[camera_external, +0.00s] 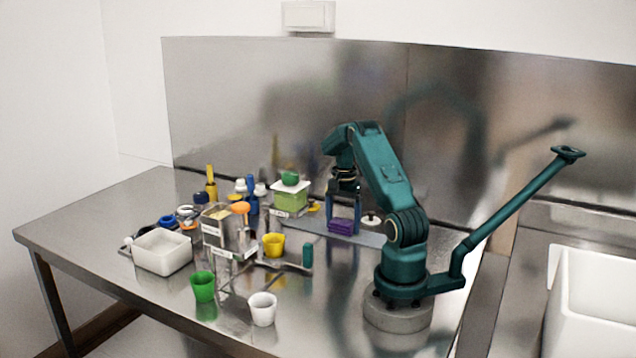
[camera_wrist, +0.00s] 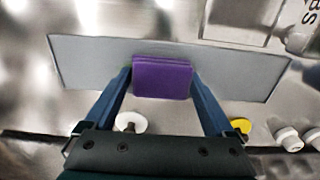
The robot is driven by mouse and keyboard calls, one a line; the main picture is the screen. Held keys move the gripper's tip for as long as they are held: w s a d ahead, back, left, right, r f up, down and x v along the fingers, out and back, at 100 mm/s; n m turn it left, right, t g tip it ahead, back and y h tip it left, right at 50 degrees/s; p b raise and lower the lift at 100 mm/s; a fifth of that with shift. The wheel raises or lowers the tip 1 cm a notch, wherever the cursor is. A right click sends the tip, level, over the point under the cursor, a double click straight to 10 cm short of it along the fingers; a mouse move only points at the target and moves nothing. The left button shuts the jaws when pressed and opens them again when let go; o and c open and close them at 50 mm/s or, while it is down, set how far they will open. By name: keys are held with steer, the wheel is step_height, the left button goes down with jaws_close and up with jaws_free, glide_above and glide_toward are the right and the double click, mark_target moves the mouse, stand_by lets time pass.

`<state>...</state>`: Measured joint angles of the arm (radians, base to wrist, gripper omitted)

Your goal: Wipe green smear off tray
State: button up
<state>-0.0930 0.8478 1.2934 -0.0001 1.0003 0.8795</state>
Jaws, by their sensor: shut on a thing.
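My gripper (camera_external: 343,222) is shut on a purple sponge (camera_external: 340,228), a flat block held between the two blue fingers. In the wrist view my gripper (camera_wrist: 161,76) points at the tray, with the sponge (camera_wrist: 162,80) between the fingertips. The grey flat tray (camera_external: 374,239) lies at the back of the steel table, and the sponge is over or on it; I cannot tell whether they touch. In the wrist view the tray (camera_wrist: 230,68) spreads to both sides of the sponge. I see no green smear on its visible surface; the part under the sponge is hidden.
A white knobbed disc (camera_external: 371,219) stands behind the tray. A green tub with a lid (camera_external: 290,197) stands at its left end. Yellow (camera_external: 274,245), green (camera_external: 203,287) and white (camera_external: 263,309) cups, a metal container (camera_external: 230,232) and a white bin (camera_external: 162,252) stand left and front.

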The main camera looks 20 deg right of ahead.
mark_target(366, 241)
steer(key=shift+w+a, duration=0.5)
steer(key=shift+s+d, duration=2.6)
steer(key=shift+s, duration=0.05)
step_height(366, 241, up, 8)
